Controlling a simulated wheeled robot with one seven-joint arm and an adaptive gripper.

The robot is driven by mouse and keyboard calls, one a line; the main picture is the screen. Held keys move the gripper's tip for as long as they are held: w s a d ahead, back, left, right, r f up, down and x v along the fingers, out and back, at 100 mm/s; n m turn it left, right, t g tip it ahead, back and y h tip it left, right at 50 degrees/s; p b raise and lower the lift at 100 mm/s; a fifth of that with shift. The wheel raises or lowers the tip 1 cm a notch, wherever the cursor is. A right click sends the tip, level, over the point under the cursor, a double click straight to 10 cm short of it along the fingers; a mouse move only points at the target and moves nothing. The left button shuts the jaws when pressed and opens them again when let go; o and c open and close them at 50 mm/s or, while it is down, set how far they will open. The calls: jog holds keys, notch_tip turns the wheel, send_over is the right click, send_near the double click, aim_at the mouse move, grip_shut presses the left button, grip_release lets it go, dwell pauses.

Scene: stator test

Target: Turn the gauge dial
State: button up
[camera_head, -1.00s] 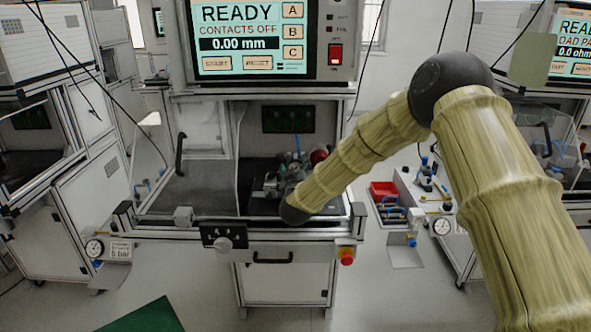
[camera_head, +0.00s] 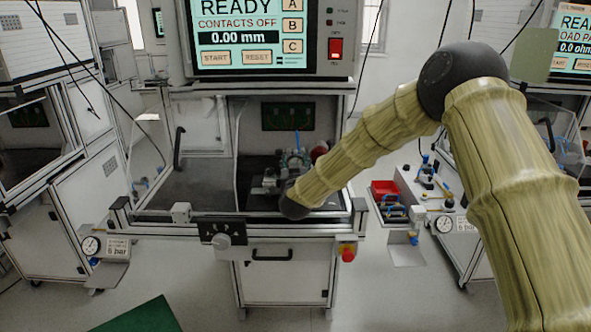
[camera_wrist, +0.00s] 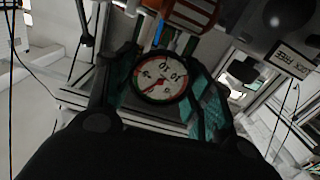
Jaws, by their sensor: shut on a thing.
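The gauge dial (camera_wrist: 160,78) is in the middle of the wrist view, a round white face with a dark rim, numbers and a red needle toward the lower left. The numbers appear tilted. My gripper (camera_wrist: 163,88) has its teal finger pads on either side of the dial and is shut on its rim. In the head view, the dial cannot be made out; my wrist covers part of the fixture (camera_head: 268,182) inside the middle test station.
The station's screen (camera_head: 252,35) reads READY, CONTACTS OFF and 0.00 mm. A black panel with a grey knob (camera_head: 222,240) and a red button (camera_head: 348,255) sit on the front rail. A red bin (camera_head: 384,190) stands to the right. The station's left bay (camera_head: 200,190) is clear.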

jog(key=shift+m+b, duration=0.6)
jog(key=shift+m, duration=0.5)
jog(key=o, duration=1)
jog(key=shift+o, duration=0.2)
jog(key=s, duration=0.8)
